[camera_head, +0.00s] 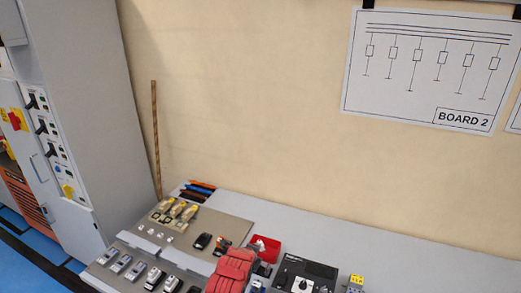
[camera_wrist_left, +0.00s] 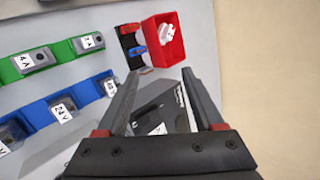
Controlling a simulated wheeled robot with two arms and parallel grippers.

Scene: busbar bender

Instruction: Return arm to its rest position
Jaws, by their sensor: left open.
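My left gripper (camera_wrist_left: 161,76) shows only in the left wrist view. Its two fingers are apart with nothing held between them. A dark grey device (camera_wrist_left: 158,112) lies beyond and partly behind the fingers, and I cannot tell its distance from them. Neither arm shows in the head view, and my right gripper is in no view.
In the wrist view, a red bin (camera_wrist_left: 177,54) holds white pieces, beside green (camera_wrist_left: 62,53) and blue (camera_wrist_left: 89,93) holders with labelled blocks. The head view shows a cluttered bench (camera_head: 395,250), red gloves (camera_head: 232,270), a black panel box (camera_head: 305,274) and a grey cabinet (camera_head: 95,110).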

